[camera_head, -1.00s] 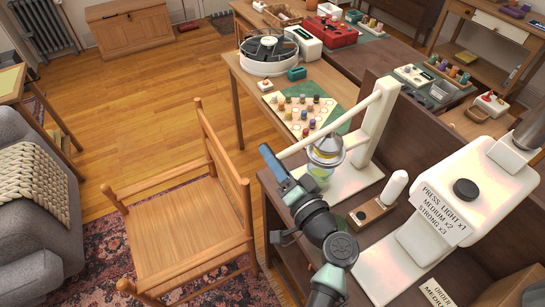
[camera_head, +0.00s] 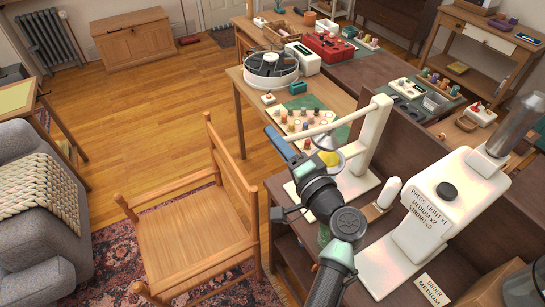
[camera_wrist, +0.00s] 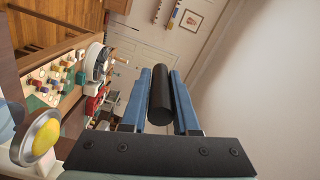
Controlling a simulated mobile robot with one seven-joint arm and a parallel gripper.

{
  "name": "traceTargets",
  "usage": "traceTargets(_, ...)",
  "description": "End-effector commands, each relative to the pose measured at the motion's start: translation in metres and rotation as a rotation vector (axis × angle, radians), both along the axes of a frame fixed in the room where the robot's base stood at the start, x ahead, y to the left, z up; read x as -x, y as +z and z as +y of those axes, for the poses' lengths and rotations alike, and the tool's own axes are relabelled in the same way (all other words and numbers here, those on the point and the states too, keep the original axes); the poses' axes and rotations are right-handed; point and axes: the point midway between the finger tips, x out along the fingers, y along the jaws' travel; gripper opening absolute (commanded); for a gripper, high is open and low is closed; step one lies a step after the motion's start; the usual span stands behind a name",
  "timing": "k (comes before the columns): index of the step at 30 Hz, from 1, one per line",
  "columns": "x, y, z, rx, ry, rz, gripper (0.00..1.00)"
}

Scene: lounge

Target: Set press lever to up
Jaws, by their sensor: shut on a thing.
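The press has a white post (camera_head: 368,145) and a long thin white lever (camera_head: 325,132), which slopes down to the left from the post's top. My gripper (camera_head: 283,148) is at the lever's left end. In the wrist view its two blue fingers (camera_wrist: 160,95) flank the lever's black cylindrical grip (camera_wrist: 160,95) and are shut on it. A yellow round piece (camera_head: 330,158) sits in a silver cup under the lever; this piece also shows in the wrist view (camera_wrist: 45,138). My gripper and wrist partly hide the lower press.
A white machine (camera_head: 445,200) with a dark knob and a printed press sign stands right of my arm, beside an order card (camera_head: 432,290). A wooden chair (camera_head: 195,235) is close on the left. A table behind holds a peg board (camera_head: 300,118). Floor lies clear beyond the chair.

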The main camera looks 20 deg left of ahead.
Motion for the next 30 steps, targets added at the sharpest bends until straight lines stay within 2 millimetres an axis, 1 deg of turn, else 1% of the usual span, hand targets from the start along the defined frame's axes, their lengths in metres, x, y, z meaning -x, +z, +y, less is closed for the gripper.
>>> traceTargets(1,-0.003,0.031,-0.001,-0.030,0.001,0.026,0.00)
traceTargets(6,-0.010,0.079,-0.006,-0.128,0.004,0.155,0.00)
traceTargets(8,-0.014,0.096,-0.009,-0.164,0.003,0.199,0.00)
traceTargets(15,-0.036,0.157,-0.026,-0.305,0.003,0.379,0.00)
traceTargets(20,-0.057,0.193,-0.042,-0.399,0.002,0.499,0.00)
traceTargets(24,-0.078,0.220,-0.059,-0.481,0.001,0.602,0.00)
traceTargets(30,-0.104,0.242,-0.080,-0.570,0.003,0.718,0.00)
